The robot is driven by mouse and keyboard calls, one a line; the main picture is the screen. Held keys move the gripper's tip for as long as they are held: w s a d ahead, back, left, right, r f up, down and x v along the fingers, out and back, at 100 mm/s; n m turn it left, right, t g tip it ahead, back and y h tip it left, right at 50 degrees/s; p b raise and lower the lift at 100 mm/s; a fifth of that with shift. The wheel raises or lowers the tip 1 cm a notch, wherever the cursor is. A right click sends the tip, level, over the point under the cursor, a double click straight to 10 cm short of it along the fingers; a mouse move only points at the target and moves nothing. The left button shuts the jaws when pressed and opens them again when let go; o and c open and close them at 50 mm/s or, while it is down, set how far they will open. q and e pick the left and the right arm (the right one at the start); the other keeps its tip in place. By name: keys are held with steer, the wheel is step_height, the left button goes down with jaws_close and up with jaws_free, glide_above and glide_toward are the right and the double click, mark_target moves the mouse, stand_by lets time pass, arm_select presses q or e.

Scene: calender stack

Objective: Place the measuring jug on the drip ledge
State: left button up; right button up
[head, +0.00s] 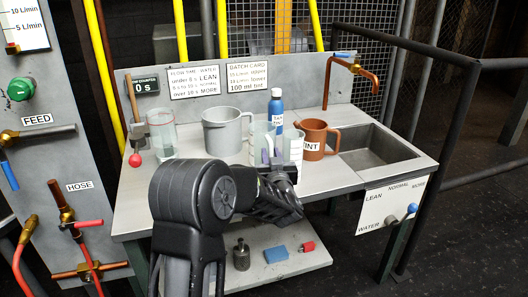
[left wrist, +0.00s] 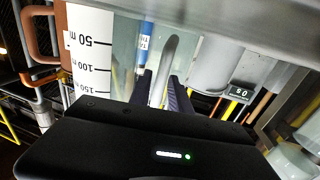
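The clear measuring jug (head: 294,148) is at the front of the grey bench, its base partly hidden by my left gripper. In the left wrist view its white mL scale (left wrist: 90,55) shows upside down, with its lower end near the bench surface; whether it touches is unclear. My left gripper (head: 279,172) has a finger on each side of the jug's pale handle (left wrist: 165,65), close against it, and appears shut on it. No part is labelled as the drip ledge; I cannot tell which surface it is. My right gripper is not in view.
A blue bottle (head: 275,108) and brown TINT jug (head: 313,139) stand close behind and right of the measuring jug. A grey jug (head: 222,133) and clear cylinder (head: 161,137) stand left. A sink (head: 375,150) with copper tap (head: 357,71) is right.

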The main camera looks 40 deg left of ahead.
arm_select(q)
steer(key=shift+w+a, duration=0.1)
steer(key=shift+c, duration=0.4)
jaws_close()
stand_by(1.4)
